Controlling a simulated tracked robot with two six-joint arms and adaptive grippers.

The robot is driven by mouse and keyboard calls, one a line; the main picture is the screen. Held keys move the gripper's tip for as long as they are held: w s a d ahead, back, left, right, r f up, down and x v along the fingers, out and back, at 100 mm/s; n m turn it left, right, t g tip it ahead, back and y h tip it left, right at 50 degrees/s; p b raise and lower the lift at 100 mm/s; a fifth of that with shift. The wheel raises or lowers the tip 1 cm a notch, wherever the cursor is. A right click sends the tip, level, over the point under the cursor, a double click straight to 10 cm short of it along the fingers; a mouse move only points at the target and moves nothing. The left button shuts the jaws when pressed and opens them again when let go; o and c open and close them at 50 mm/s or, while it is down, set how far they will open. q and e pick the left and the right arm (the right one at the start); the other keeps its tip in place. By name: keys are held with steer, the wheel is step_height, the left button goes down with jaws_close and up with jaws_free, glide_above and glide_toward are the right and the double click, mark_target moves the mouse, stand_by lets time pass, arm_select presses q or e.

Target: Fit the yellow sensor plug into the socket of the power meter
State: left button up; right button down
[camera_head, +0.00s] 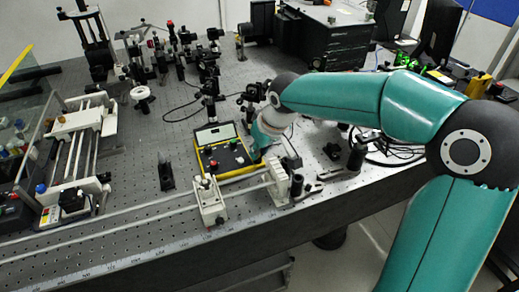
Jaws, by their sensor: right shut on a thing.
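The power meter (236,172) is a dark box with a yellow rim and a pale display, lying on the perforated bench. It has red and pale knobs on its face. My right arm reaches in from the right, and my right gripper (258,139) is low at the meter's right edge. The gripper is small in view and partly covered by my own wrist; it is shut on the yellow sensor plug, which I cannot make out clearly. I cannot tell which mark on the meter is the socket, or whether the plug touches it. My left gripper is out of view.
A white rail assembly (83,135) stands at the left. Posts with optics (209,80) stand behind the meter. A white rail block (208,202) and a black post mount (357,152) are near the front edge.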

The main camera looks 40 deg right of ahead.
steer(key=shift+f, duration=0.15)
steer(key=c, duration=1)
jaws_free()
steer(key=shift+c, duration=0.2)
steer(key=v, duration=1.2)
